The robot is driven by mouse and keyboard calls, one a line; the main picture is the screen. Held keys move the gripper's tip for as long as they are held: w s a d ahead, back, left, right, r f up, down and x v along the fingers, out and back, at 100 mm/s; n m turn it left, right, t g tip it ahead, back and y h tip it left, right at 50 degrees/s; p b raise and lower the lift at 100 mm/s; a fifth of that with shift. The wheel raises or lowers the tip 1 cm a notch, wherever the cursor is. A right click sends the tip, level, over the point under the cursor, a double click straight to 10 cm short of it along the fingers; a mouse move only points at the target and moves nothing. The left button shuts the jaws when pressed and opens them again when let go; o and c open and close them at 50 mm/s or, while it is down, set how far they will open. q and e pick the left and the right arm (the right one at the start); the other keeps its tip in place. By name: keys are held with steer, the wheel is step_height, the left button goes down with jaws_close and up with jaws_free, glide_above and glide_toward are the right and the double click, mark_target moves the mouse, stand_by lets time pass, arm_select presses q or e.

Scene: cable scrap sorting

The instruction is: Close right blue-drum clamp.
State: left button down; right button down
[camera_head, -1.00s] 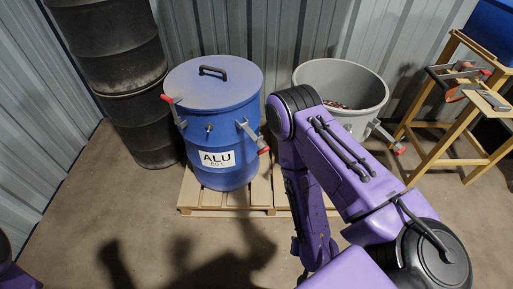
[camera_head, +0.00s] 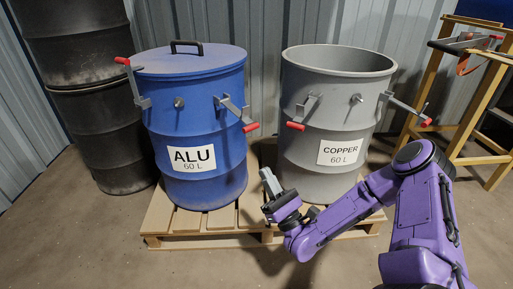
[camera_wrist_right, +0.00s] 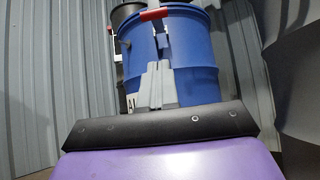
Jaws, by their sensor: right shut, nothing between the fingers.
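The blue drum (camera_head: 192,115), labelled ALU 60 L, stands upright with its blue lid (camera_head: 190,60) on. Its right clamp (camera_head: 232,106) has a grey lever that slants out and down to a red grip (camera_head: 250,127), away from the drum wall. In the right wrist view the red grip (camera_wrist_right: 154,14) is at the top, in front of the blue drum (camera_wrist_right: 196,55). My right gripper (camera_head: 267,178) is shut and empty, below and right of the clamp, apart from it; its fingers show in the wrist view (camera_wrist_right: 157,80). My left gripper is out of view.
The drum's left clamp (camera_head: 137,85) sticks out to the left. The grey COPPER drum (camera_head: 325,118), open on top with two clamps, stands close on the right. Both stand on a wooden pallet (camera_head: 205,222). Dark drums (camera_head: 90,120) are at left, a wooden stand (camera_head: 455,130) at right.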

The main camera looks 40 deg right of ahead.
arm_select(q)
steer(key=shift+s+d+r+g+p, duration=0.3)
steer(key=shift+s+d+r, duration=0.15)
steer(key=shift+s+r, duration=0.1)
arm_select(e)
steer(key=w+r, duration=0.4)
steer(key=r, duration=0.4)
steer(key=shift+w+a+r, duration=0.2)
steer(key=shift+w+r, duration=0.05)
steer(key=shift+w, duration=0.15)
steer(key=shift+y, duration=0.3)
